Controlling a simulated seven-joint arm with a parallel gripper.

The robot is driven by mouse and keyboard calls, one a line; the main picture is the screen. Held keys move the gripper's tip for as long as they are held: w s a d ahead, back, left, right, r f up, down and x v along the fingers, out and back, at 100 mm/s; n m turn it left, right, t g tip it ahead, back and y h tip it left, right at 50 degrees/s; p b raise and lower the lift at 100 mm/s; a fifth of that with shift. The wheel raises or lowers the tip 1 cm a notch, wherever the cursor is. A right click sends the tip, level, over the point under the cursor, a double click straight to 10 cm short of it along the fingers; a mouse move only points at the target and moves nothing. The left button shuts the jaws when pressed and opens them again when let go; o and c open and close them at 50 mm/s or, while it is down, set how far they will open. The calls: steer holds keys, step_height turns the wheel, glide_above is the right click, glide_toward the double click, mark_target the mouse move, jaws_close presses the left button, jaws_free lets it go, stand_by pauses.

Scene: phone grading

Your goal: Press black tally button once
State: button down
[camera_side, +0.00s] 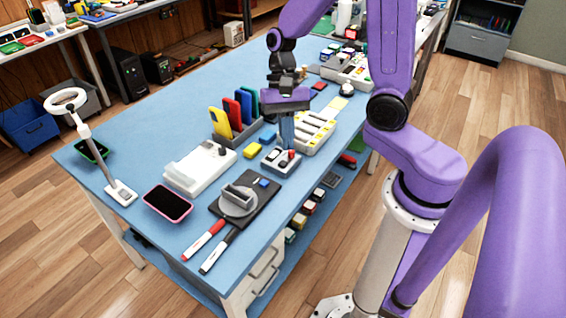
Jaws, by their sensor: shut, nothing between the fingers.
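A small light grey button box (280,163) sits on the blue table near the middle of the side view. It carries a red button (291,155) and small dark buttons, too small to tell apart clearly. My gripper (287,144) points straight down over the back of this box, fingers shut and empty. Its tips are at or just above the buttons; I cannot tell whether they touch one. The fingers hide part of the box's back side.
Left of the box are a yellow block (253,149) and a white device (200,170). Behind stands a rack of coloured phones (233,113). A white compartment tray (314,132) is close on the right. In front lie a dark pad (262,193), a pink-edged phone (167,203) and markers (203,240).

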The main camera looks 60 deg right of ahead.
steer(key=w+d+f+m+y, duration=0.1)
steer(key=w+d+m+y, duration=0.15)
steer(key=m, duration=0.45)
steer(key=m+t+y, duration=0.2)
steer(key=m+t, duration=0.5)
steer(key=m, duration=1)
glide_above(283, 164)
steer(key=d, duration=0.1)
steer(key=f, duration=0.4)
steer(key=shift+d+f, duration=0.15)
steer(key=shift+d, duration=0.05)
steer(key=shift+f+n, duration=0.15)
steer(key=shift+n, duration=0.15)
steer(key=shift+f, duration=4.25)
steer(key=shift+f, duration=0.1)
steer(key=shift+f, duration=0.35)
